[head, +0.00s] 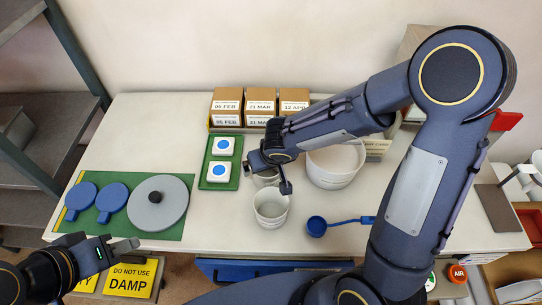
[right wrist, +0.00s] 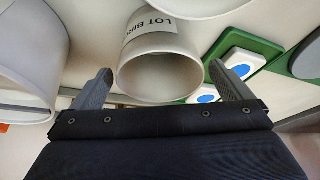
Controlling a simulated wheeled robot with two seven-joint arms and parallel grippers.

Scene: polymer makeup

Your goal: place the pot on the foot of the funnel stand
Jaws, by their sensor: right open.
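A large white tub (head: 335,168) stands right of the pots. A green tray (head: 220,175) with blue-dotted white blocks is left. A blue scoop (head: 318,226) lies front right. A green mat (head: 95,225) holds blue paddles and a grey disc. Boxes (head: 260,105) line the back.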

